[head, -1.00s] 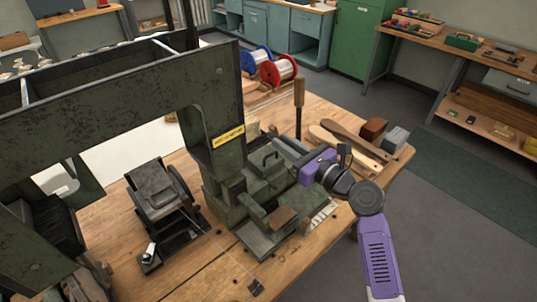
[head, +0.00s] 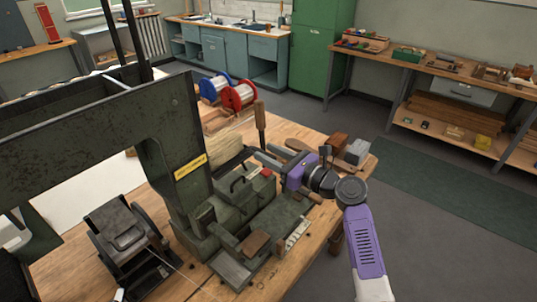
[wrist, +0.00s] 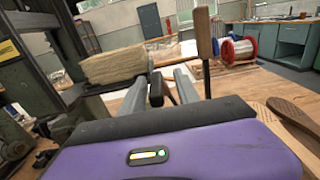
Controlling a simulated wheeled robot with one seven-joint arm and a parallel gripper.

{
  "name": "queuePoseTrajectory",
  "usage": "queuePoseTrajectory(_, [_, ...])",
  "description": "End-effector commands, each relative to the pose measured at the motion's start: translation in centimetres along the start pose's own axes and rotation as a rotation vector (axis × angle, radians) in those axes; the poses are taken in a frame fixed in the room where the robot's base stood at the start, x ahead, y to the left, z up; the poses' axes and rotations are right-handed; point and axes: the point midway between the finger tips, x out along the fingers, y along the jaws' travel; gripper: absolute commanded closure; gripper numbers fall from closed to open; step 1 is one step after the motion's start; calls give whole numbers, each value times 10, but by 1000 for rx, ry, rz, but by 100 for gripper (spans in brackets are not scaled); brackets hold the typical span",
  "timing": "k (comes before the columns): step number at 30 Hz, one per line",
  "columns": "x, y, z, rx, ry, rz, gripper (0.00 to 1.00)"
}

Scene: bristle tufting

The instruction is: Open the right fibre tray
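A pale bundle of fibre (head: 230,156) lies beside the green machine (head: 175,110), behind its bed; it also shows in the wrist view (wrist: 115,66). I cannot clearly make out the right fibre tray's edges around it. My gripper (head: 264,153) is purple with two grey fingers, low over the bench at the machine's right side, pointing toward the fibre. In the wrist view the fingers (wrist: 162,74) stand apart. A short black upright piece (wrist: 156,88) shows between them, like a handle; whether they touch it I cannot tell.
A wooden-handled tool (head: 260,122) stands upright just beyond the fingers. Wooden paddles and blocks (head: 335,145) lie right of my gripper. The floor to the right is clear.

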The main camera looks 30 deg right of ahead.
Motion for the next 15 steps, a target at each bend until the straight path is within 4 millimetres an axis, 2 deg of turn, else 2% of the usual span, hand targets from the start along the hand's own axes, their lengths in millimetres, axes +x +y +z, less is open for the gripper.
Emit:
queuePoseTrajectory(4, [-2,1,0,0,-1,1,62])
queuePoseTrajectory(7, [-12,0,0,0,-1,-1,62])
queuePoseTrajectory(15, [-56,0,-1,0,0,-2,62])
